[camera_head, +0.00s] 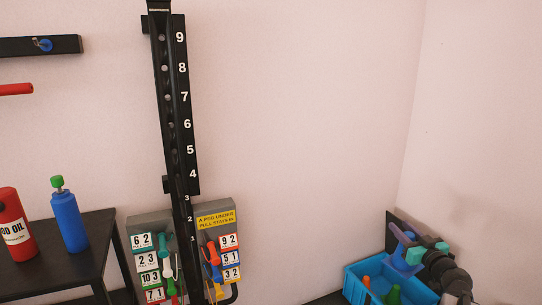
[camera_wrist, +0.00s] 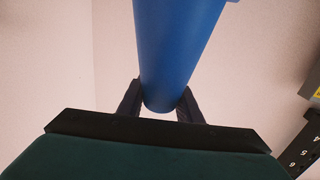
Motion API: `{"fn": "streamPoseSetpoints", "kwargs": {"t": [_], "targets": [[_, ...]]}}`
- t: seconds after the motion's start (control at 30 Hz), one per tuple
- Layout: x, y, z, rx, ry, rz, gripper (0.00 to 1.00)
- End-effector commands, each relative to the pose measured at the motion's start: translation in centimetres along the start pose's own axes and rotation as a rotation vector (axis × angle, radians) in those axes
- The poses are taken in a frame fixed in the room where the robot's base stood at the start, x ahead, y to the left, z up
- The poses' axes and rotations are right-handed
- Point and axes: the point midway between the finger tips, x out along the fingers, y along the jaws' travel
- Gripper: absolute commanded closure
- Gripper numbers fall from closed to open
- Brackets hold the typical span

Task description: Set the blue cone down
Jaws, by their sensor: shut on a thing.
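The blue cone (camera_wrist: 176,50) is between the two dark fingers of my gripper (camera_wrist: 160,102) in the wrist view. Its narrow rounded end is at the fingers, and it widens away toward the top edge, where it is cut off. My gripper is shut on it. In the head view the blue cone (camera_head: 401,258) shows at the lower right, tilted, over the far side of a blue bin (camera_head: 362,286). My gripper there is partly hidden by its own arm. I cannot tell whether the cone touches the bin.
An orange cone (camera_head: 367,281) and a green cone (camera_head: 393,295) are in the bin. A numbered black rail (camera_head: 180,120) and peg boards (camera_head: 216,255) stand left of it. A dark table (camera_head: 85,245) with a red bottle (camera_head: 14,225) and blue bottle (camera_head: 68,220) is at far left.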

Motion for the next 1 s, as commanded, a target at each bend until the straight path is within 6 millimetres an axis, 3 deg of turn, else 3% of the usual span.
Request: {"fn": "streamPoseSetpoints", "kwargs": {"t": [0.03, 0.27, 0.6, 0.9, 1.0], "targets": [[0.3, -2.1, 0.0, 0.0, 0.001, -0.05, 1.0], [0.8, -11.0, 0.2, 0.001, 0.009, -0.283, 1.0], [-1.1, -23.3, 0.5, 0.006, 0.022, -0.623, 1.0], [-3.7, -29.9, 0.5, 0.009, 0.031, -0.825, 1.0], [-3.8, -30.0, -0.2, 0.01, 0.032, -0.834, 1.0]]}}
